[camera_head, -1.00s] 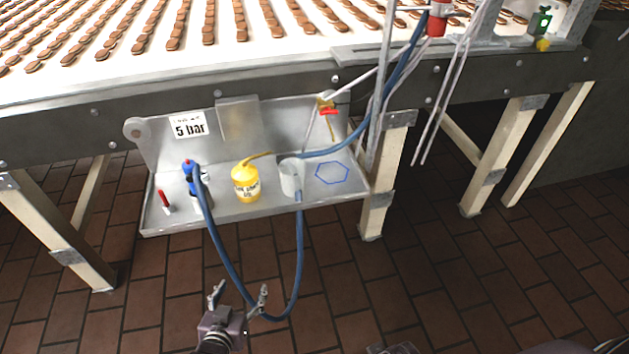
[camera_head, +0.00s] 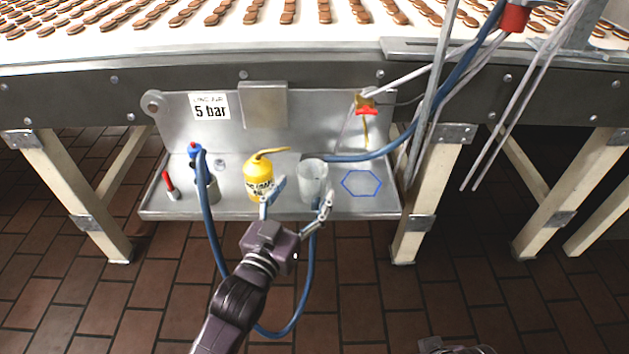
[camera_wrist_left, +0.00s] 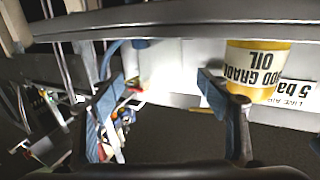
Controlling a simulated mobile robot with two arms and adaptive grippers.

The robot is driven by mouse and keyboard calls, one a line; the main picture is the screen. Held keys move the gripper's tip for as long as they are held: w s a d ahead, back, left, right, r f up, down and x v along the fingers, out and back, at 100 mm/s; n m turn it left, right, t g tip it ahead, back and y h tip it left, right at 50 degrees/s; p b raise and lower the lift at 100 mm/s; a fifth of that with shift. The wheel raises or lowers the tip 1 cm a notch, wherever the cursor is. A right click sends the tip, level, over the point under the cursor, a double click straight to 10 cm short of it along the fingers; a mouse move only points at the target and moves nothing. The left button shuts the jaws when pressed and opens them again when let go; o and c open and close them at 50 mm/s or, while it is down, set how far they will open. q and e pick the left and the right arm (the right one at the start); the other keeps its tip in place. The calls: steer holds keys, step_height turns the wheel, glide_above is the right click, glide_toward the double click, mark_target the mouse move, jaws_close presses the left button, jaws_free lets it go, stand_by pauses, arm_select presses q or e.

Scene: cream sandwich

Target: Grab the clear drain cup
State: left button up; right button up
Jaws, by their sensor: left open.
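The clear drain cup (camera_head: 313,183) is a pale, translucent cup standing upright on the metal shelf, right of a yellow oil can. My left gripper (camera_head: 297,197) is open and empty in front of the shelf. Its fingers are spread, with the left tip overlapping the oil can and the right tip just right of the cup's lower part in the head view. In the left wrist view the open fingers (camera_wrist_left: 158,92) frame a bright pale area, and I cannot clearly make out the cup there.
The metal shelf (camera_head: 235,211) also holds the yellow oil can (camera_head: 258,180), a red marker (camera_head: 169,186) and a blue-topped item (camera_head: 195,152) at left. A blue hose (camera_head: 300,300) loops down below the shelf. A blue hexagon outline (camera_head: 362,183) right of the cup is empty.

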mark_target(312, 175)
arm_select(q)
steer(key=b+x, duration=0.1)
steer(key=x, duration=0.3)
steer(key=shift+w+f, duration=0.1)
steer(key=shift+w, duration=0.2)
steer(key=shift+w+d, duration=0.2)
steer(key=shift+w, duration=0.2)
steer(key=c, duration=1.2)
steer(key=shift+c, duration=0.5)
arm_select(e)
steer(key=shift+v, duration=0.9)
arm_select(q)
steer(key=shift+r, duration=0.2)
arm_select(e)
steer(key=shift+s+d, duration=0.1)
